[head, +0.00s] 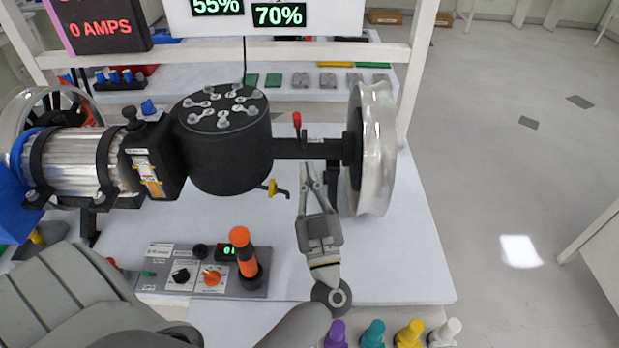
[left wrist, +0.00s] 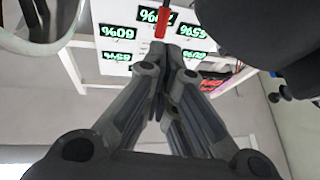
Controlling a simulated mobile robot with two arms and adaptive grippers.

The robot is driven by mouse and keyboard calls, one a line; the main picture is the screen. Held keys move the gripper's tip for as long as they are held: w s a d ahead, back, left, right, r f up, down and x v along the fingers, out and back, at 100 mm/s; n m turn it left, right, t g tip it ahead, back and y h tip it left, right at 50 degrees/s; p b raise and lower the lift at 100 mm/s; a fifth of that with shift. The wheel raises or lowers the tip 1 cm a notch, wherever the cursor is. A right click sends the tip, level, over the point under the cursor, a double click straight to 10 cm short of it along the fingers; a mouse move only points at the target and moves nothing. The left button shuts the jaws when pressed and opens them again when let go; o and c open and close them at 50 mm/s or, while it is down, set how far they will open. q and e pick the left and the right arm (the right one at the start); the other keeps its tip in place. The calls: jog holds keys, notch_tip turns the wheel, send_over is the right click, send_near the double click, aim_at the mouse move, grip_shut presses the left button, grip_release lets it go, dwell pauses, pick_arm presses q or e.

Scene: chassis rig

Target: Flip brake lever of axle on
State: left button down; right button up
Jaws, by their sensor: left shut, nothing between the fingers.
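The axle (head: 300,148) is a dark shaft running from the black round housing (head: 222,150) to the silver wheel (head: 373,150). A small lever with a red handle (head: 297,120) stands upright on the axle. In the left wrist view the red handle (left wrist: 161,25) shows just beyond the fingertips. My left gripper (head: 309,168) is shut and empty, pointing up just below the axle. Its shut fingers fill the middle of the left wrist view (left wrist: 168,52). I cannot tell whether the tips touch the lever. My right gripper is out of view.
A small yellow handle (head: 275,188) hangs under the housing, left of my gripper. A control box with an orange-topped lever (head: 243,252) stands on the white table (head: 410,270). Several coloured pegs line the front. Open floor lies at the right.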

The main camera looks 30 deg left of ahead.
aim_at(299, 116)
pick_arm(q)
jog(key=p+x, duration=0.2)
jog(key=x, duration=0.7)
jog(key=shift+a+r, duration=0.1)
jog(key=shift+r, duration=0.05)
jog(key=shift+w+a, duration=0.2)
jog(key=shift+w, duration=0.1)
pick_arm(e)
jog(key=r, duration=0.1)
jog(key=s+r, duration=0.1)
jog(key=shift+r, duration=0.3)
pick_arm(q)
jog(key=shift+r, duration=0.15)
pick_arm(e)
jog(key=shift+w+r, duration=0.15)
